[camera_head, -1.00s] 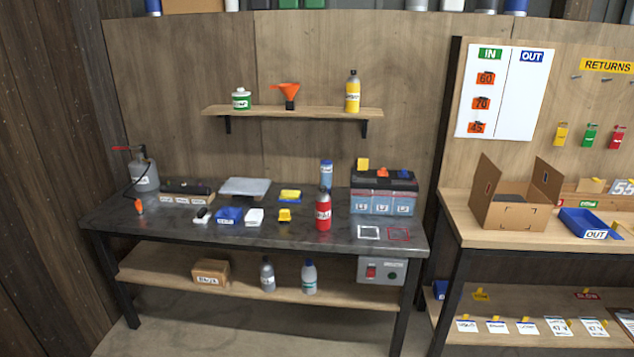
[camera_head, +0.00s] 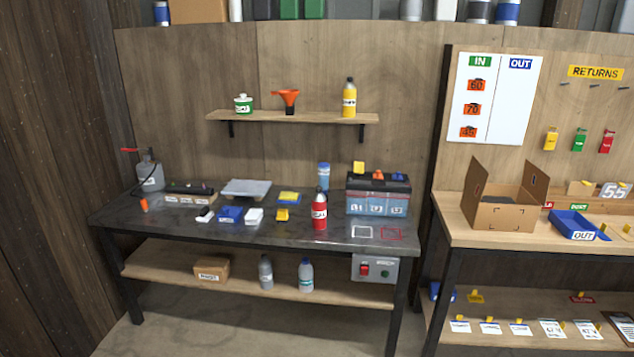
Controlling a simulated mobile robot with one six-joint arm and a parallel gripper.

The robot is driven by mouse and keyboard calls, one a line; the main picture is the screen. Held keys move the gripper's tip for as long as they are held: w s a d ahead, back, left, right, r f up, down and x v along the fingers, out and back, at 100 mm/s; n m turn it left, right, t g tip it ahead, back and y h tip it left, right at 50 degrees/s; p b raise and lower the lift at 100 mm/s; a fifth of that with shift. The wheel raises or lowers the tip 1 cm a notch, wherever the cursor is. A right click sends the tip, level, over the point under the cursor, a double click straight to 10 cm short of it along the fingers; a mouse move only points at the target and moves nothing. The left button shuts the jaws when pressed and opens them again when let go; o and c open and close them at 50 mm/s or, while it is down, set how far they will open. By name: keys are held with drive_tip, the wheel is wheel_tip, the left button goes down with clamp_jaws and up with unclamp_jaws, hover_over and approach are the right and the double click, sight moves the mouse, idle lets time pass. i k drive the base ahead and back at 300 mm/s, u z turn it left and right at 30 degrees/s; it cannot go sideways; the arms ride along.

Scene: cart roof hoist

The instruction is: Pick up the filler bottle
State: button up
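I cannot read which bottle is the filler bottle. A red bottle with a dark cap (camera_head: 320,212) stands upright on the dark workbench (camera_head: 300,240). A blue-capped bottle (camera_head: 323,176) stands behind it. A yellow bottle with a dark cap (camera_head: 349,100) stands on the wall shelf (camera_head: 270,117). On the lower shelf, a grey bottle (camera_head: 265,272) and a pale bottle with a blue cap (camera_head: 306,274) stand upright. A grey pump can (camera_head: 149,174) with a hose stands at the bench's left end. My gripper is not in view.
A battery (camera_head: 377,204) stands at the bench's right, behind two marked squares. Small blue, white and yellow items lie left of the red bottle. An open cardboard box (camera_head: 505,212) and a blue OUT tray (camera_head: 578,226) sit on the right table. Bare floor shows below the bench.

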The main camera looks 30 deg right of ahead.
sight(323, 168)
drive_tip(key=z, duration=0.1)
drive_tip(key=i, duration=0.9)
drive_tip(key=u, duration=0.05)
